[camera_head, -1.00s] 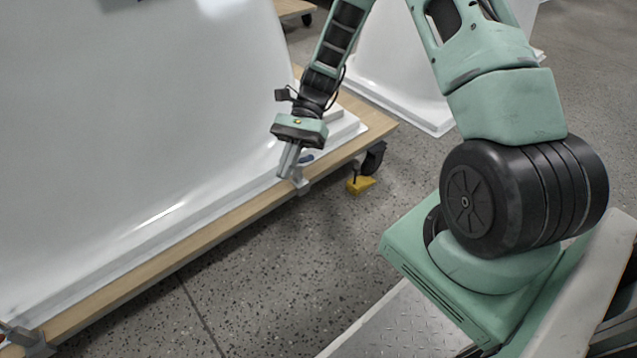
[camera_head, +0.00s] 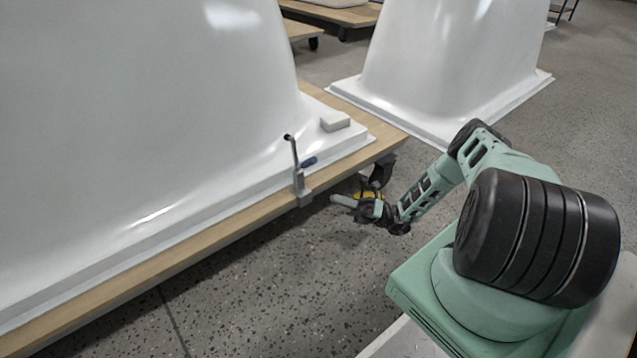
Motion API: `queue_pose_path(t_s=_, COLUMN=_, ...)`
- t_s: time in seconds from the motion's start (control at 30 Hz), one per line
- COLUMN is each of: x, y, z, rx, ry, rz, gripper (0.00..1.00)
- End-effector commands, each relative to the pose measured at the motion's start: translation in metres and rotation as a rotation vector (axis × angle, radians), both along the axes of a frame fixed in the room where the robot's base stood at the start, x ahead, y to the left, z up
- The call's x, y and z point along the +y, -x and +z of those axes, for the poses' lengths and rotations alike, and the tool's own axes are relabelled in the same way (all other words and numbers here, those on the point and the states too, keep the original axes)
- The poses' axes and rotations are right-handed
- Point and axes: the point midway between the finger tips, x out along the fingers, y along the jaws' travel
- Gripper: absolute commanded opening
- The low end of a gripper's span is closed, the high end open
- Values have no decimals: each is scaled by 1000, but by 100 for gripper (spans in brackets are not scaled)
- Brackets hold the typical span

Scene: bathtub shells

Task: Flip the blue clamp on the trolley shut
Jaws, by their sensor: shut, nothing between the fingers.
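The clamp (camera_head: 301,182) is fixed on the wooden edge of the trolley (camera_head: 230,225), over the rim of the white shell (camera_head: 150,110). Its grey arm stands upright, leaning slightly left, with a dark tip above the rim. Its blue handle (camera_head: 309,162) sticks out low to the right. My gripper (camera_head: 338,200) is to the right of the clamp and a little lower in the picture, beyond the trolley edge. Its fingers point left, shut and empty, with a visible gap to the clamp.
A white block (camera_head: 335,121) lies on the shell's rim corner. A caster (camera_head: 382,170) is under the trolley corner, with a yellow piece (camera_head: 368,196) partly hidden behind my gripper. A second white shell (camera_head: 440,70) stands behind. Grey floor (camera_head: 260,290) is clear in front.

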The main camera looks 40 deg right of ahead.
Motion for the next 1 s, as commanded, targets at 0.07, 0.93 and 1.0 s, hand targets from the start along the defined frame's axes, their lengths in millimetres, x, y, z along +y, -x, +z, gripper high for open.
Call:
queue_pose_path(t_s=0.07, x=-11, y=5, z=-18, rx=13, ry=-70, rz=-57, gripper=0)
queue_pose_path(t_s=0.93, x=-11, y=-4, z=-18, rx=22, ry=-173, rz=-128, gripper=0)
queue_pose_path(t_s=1.0, x=-3, y=-12, z=-11, rx=23, ry=-173, rz=-127, gripper=0)
